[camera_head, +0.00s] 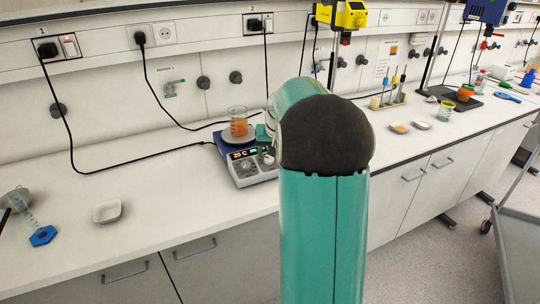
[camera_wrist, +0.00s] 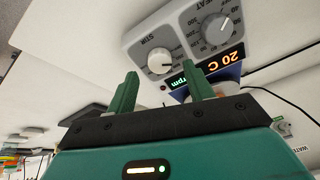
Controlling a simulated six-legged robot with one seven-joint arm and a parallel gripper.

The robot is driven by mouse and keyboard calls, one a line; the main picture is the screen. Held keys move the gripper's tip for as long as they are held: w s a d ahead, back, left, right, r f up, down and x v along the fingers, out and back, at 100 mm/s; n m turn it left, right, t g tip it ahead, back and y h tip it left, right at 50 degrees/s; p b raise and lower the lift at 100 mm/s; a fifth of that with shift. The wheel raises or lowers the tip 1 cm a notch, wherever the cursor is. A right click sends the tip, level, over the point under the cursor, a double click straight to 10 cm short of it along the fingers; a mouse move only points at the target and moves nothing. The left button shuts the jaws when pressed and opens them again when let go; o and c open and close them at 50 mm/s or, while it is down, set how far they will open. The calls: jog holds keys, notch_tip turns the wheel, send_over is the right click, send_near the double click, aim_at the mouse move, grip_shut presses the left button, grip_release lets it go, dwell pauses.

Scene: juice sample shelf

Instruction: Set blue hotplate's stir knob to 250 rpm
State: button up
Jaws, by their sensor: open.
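The blue hotplate (camera_head: 222,146) stands on the bench left of my arm, its grey front panel facing me. Its orange display (camera_head: 243,154) reads 20 C. In the wrist view the panel is tilted, with the white stir knob (camera_wrist: 160,61) by the STIR label and the heat knob (camera_wrist: 217,28) beyond it. Contact with the knob cannot be made out.
A beaker of orange liquid (camera_head: 238,124) stands on the hotplate. A white dish (camera_head: 107,211) and a blue-based cylinder (camera_head: 42,235) are on the bench at left. Black cables run to wall sockets behind. A test tube rack (camera_head: 388,100) is right of my arm.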

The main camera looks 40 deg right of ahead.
jog(key=v, duration=1.1)
jog(key=s+a+r+n, duration=0.15)
jog(key=s+a, duration=0.25)
jog(key=a, duration=0.7)
jog(key=s+a+r+n, duration=0.1)
jog(key=s+a+n, duration=0.15)
jog(key=a, duration=0.95)
jog(key=s+a+f+n+t+y, duration=0.1)
jog(key=s+a+f+n, duration=0.2)
jog(key=s+a, duration=0.8)
notch_tip(320, 180, down, 2)
jog(key=shift+s+a+f+y, duration=0.25)
jog(key=shift+s+a+y, duration=0.1)
jog(key=shift+s, duration=0.8)
